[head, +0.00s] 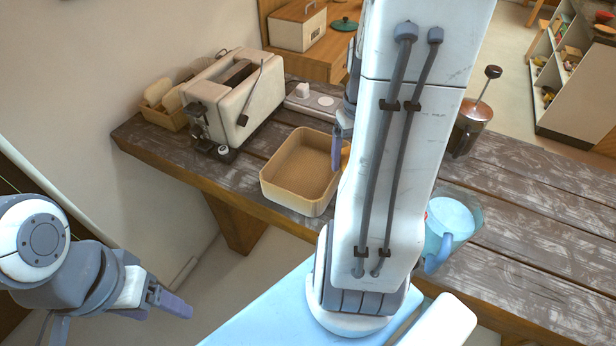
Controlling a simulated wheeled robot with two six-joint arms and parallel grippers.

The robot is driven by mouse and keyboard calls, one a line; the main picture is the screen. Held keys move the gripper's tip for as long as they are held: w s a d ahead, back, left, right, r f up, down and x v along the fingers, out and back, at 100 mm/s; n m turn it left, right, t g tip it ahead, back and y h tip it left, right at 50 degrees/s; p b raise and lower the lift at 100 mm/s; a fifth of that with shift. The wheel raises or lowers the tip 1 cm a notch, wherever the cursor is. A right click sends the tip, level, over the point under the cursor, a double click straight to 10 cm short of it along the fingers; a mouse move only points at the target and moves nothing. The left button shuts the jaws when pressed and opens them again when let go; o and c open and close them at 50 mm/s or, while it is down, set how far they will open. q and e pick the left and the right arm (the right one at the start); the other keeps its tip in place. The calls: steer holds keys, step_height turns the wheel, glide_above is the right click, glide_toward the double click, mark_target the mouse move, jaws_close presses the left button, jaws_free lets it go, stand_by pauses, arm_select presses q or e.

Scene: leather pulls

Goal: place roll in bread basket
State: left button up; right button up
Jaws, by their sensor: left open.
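A square tan basket (276,191), which looks like the bread basket, stands on the wooden table, and its visible inside is bare. At its right side my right gripper (339,150) shows one bluish finger over the basket's edge. A small orange-brown patch (346,157), possibly the roll, shows beside that finger. My own arm hides the rest, so I cannot tell whether it is gripped. My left gripper (168,301) is open at the lower left, off the table, with nothing seen in it.
A cream toaster (240,103) and a wooden crate of bread slices (160,114) stand at the table's back left. The table's right part is mostly clear.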

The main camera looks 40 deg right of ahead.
steer(key=p, duration=0.3)
glide_above(308, 178)
steer(key=f, duration=0.6)
steer(key=shift+s+d, duration=0.2)
steer(key=shift+s, duration=0.2)
steer(key=shift+w+a+f, duration=0.15)
steer(key=shift+w+f, duration=0.2)
steer(key=shift+w, duration=0.05)
step_height(308, 178, down, 4)
steer(key=shift+r+p, duration=0.15)
steer(key=shift+p, duration=0.7)
steer(key=shift+f, duration=0.2)
steer(key=shift+f, duration=0.15)
steer(key=o, duration=0.8)
steer(key=shift+r, duration=0.2)
